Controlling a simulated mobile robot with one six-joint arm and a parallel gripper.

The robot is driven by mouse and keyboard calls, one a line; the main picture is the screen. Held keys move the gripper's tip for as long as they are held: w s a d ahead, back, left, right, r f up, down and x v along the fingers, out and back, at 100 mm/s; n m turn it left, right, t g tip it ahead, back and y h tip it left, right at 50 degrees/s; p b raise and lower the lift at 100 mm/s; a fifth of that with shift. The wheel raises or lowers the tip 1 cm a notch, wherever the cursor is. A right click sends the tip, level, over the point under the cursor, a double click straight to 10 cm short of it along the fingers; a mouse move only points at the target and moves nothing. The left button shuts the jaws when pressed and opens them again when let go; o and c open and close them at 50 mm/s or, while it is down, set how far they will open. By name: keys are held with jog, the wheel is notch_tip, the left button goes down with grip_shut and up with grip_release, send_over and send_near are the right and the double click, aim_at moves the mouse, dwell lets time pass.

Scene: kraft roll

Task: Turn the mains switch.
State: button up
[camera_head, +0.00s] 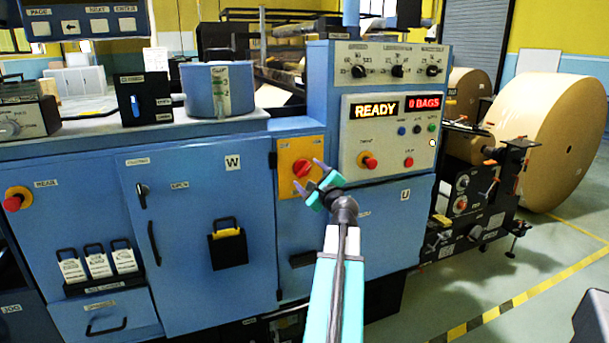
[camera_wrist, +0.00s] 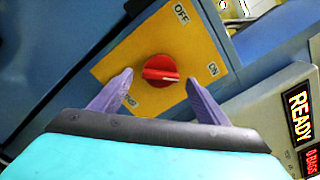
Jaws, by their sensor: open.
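The mains switch is a red round knob (camera_head: 301,168) on a yellow plate (camera_head: 313,150), set in the blue machine front. In the wrist view the red knob (camera_wrist: 160,69) shows a pale pointer line, and the yellow plate (camera_wrist: 200,50) carries the labels OFF and ON. The pointer lies between the labels' directions, closer to ON; I cannot tell its exact setting. My gripper (camera_head: 320,178) is open, with its two purple fingers towards the plate. In the wrist view the fingers of my gripper (camera_wrist: 160,86) stand to either side below the knob, apart from it.
To the right, a control panel (camera_head: 395,135) shows READY and 0 BAGS, with buttons and a red emergency stop (camera_head: 368,162). Cabinet doors (camera_head: 200,240) with handles lie left. A large kraft roll (camera_head: 550,135) stands at the right. Free floor (camera_head: 470,290) lies in front right.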

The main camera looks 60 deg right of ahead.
aim_at(303, 169)
jog(key=shift+x, duration=1.2)
jog(key=c, duration=1)
jog(key=shift+a, duration=0.55)
jog(key=shift+c, duration=0.2)
jog(key=shift+d, duration=0.45)
